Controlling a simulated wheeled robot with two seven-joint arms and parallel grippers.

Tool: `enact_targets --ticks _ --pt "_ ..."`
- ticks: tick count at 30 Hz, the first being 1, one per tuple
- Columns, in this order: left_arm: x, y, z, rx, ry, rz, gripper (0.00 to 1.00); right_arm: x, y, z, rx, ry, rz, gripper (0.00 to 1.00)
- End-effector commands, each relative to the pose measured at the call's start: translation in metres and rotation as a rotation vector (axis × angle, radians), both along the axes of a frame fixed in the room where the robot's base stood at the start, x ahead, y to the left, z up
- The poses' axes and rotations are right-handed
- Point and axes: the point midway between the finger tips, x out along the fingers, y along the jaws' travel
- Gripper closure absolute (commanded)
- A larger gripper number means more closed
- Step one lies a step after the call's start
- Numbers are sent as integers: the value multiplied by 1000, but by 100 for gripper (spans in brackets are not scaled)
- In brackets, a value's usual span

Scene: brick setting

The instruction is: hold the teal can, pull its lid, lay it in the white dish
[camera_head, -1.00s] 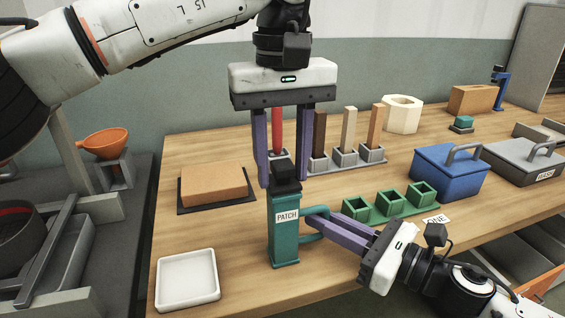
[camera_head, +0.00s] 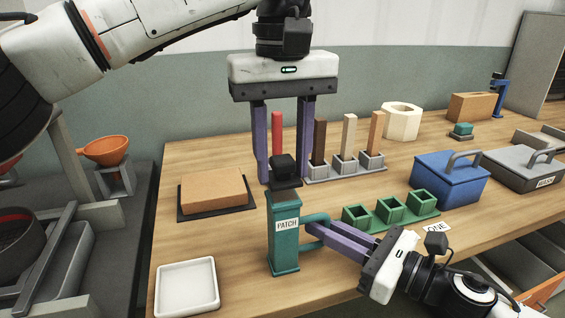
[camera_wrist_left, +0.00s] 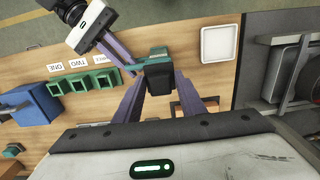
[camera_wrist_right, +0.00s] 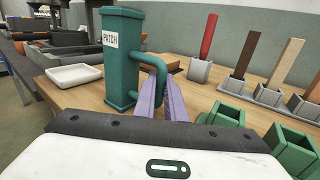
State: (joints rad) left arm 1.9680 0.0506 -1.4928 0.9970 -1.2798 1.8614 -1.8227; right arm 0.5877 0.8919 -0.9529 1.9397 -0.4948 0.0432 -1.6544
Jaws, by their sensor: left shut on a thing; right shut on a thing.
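The teal can (camera_head: 285,245), labelled PATCH, stands upright near the table's front edge; it also shows in the right wrist view (camera_wrist_right: 122,75). My right gripper (camera_head: 310,228) is shut on the can's side handle (camera_wrist_right: 150,60). My left gripper (camera_head: 284,178) points down above the can and is shut on the black lid (camera_head: 284,168), which has a block-shaped knob. The lid is raised just clear of the can's top; in the left wrist view the lid (camera_wrist_left: 158,80) covers part of the can. The white dish (camera_head: 187,286) is empty, left of the can.
Green square cups (camera_head: 390,207) stand right of the can, near my right arm. A brown block on a dark tray (camera_head: 213,190) lies behind the dish. Colored sticks in grey holders (camera_head: 345,165) stand behind. A blue box (camera_head: 448,180) is at right. The wood between can and dish is clear.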

Motion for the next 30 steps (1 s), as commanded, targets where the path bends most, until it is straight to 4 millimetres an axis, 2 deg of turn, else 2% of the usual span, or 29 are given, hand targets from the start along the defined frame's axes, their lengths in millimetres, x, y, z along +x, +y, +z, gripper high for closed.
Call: enact_targets --ticks 9,18,27,28,30 --pt "0 0 2 -1 -1 0 90 0 0 0 0 0 0 100" --pt "0 0 36 -1 -3 2 90 0 0 0 0 0 0 100" --pt "0 0 41 -1 0 0 90 0 0 0 0 0 0 100" --pt "0 0 41 -1 0 0 90 0 0 0 0 0 0 85" --pt "0 0 41 -1 0 1 90 0 0 0 0 0 0 73"
